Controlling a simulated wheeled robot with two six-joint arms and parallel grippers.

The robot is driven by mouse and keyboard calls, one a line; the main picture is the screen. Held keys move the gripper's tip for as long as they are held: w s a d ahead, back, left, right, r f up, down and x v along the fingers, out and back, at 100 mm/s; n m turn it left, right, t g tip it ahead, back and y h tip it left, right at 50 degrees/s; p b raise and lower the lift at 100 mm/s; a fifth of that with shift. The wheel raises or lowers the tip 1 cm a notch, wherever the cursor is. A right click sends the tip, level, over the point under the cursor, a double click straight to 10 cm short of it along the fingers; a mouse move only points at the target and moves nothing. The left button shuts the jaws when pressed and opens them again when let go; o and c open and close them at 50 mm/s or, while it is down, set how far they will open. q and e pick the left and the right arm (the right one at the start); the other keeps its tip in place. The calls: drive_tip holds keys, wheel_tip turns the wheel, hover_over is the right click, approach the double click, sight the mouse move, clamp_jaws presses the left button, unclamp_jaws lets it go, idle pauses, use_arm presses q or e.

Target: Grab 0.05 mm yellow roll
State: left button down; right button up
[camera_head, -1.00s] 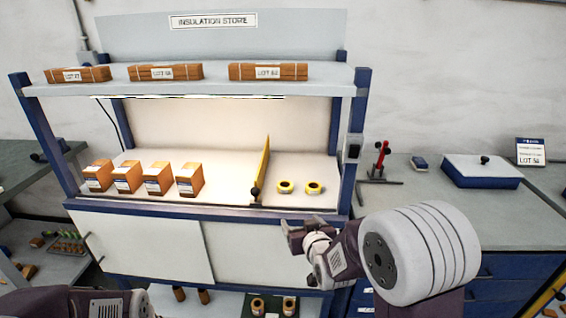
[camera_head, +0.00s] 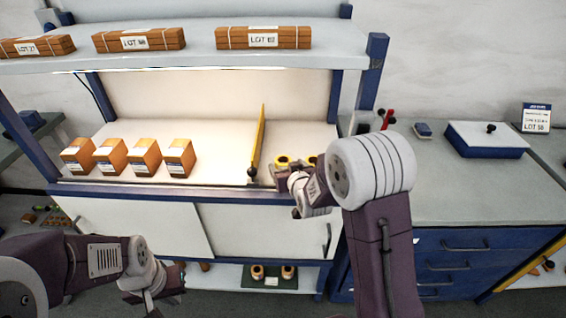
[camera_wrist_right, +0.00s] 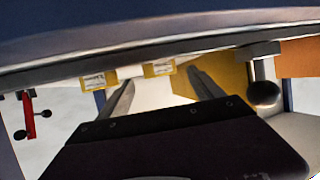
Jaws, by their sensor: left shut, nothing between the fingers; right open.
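Two yellow rolls stand side by side on the lit shelf, a left one (camera_head: 283,161) and a right one (camera_head: 311,160). Their thickness marks are too small to read. The right wrist view is upside down and shows the left roll (camera_wrist_right: 158,67) ahead between the finger lines and the right roll (camera_wrist_right: 97,81) further left. My right gripper (camera_head: 282,174) is open and empty, at the shelf's front edge just before the left roll; it partly hides the rolls. My left gripper (camera_head: 172,280) is shut and empty, low in front of the cabinet.
A yellow divider (camera_head: 258,140) with a black knob (camera_head: 252,172) stands just left of the rolls. Several orange boxes (camera_head: 145,156) stand further left. The upper shelf (camera_head: 200,58) overhangs. A red-handled tool (camera_head: 387,119) is on the right bench, partly hidden by my arm.

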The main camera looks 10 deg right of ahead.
sight(285, 165)
drive_tip(key=x, duration=0.3)
drive_tip(key=shift+w+f, duration=0.25)
drive_tip(key=shift+f, duration=0.05)
drive_tip(key=shift+s+r, duration=0.1)
drive_tip(key=shift+s, duration=0.05)
drive_tip(key=c, duration=1.5)
wheel_tip(285, 165, up, 18)
drive_tip(key=p, duration=0.3)
